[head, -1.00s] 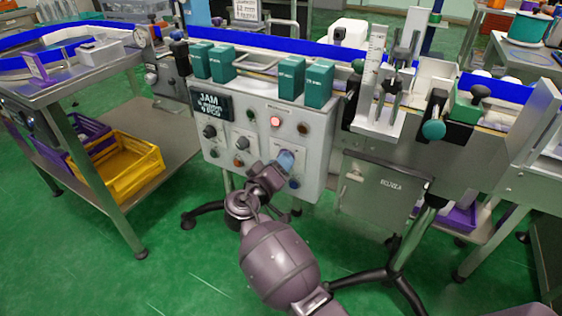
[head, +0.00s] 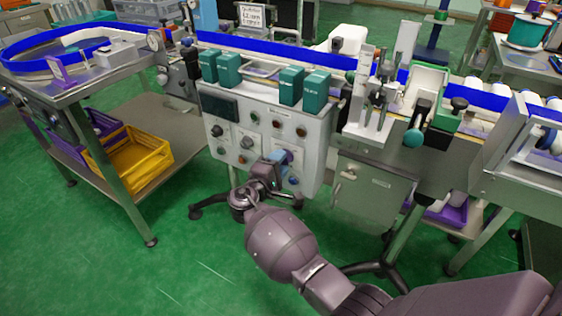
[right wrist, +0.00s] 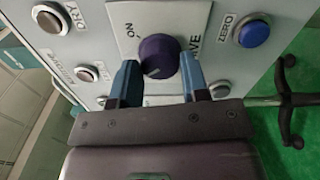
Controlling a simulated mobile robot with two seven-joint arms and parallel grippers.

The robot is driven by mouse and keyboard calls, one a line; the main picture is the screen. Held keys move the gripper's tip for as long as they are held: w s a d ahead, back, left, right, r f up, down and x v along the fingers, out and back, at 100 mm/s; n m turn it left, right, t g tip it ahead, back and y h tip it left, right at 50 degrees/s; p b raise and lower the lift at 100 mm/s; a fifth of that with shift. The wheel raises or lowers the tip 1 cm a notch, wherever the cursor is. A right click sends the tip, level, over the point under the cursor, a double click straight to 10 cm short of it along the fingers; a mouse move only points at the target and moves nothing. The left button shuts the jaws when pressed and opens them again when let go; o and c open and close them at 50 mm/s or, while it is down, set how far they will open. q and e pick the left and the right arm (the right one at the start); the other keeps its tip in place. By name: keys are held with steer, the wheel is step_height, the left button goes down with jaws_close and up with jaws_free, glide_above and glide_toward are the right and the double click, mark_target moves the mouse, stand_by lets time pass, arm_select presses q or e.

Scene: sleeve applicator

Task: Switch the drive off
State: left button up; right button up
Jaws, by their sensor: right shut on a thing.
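The drive knob (right wrist: 158,57) is dark purple and round, on a plate lettered "ON" and partly "VE" in the right wrist view. My right gripper (right wrist: 156,80) is shut on the knob, with one blue finger on each side of it. In the head view my right gripper (head: 284,158) is at the lower right of the white control box (head: 243,152) and hides the knob. The knob's pointer setting is hard to tell. The box's display (head: 218,105) is dark, and its indicator lamps look unlit. My left gripper is not in view.
A blue button (right wrist: 254,33) marked "ZERO" sits right of the knob. Teal boxes (head: 291,85) stand on top of the control box. A metal cabinet (head: 370,190) is to its right. A steel table with a yellow crate (head: 138,157) is at left, with green floor between.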

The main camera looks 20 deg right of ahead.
arm_select(q)
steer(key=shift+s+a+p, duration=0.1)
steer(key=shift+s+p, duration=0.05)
steer(key=shift+p, duration=0.2)
arm_select(e)
steer(key=shift+r+n, duration=0.15)
steer(key=shift+n, duration=0.85)
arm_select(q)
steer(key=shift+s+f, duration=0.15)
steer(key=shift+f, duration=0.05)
arm_select(e)
steer(key=shift+d, duration=0.1)
steer(key=o, duration=0.9)
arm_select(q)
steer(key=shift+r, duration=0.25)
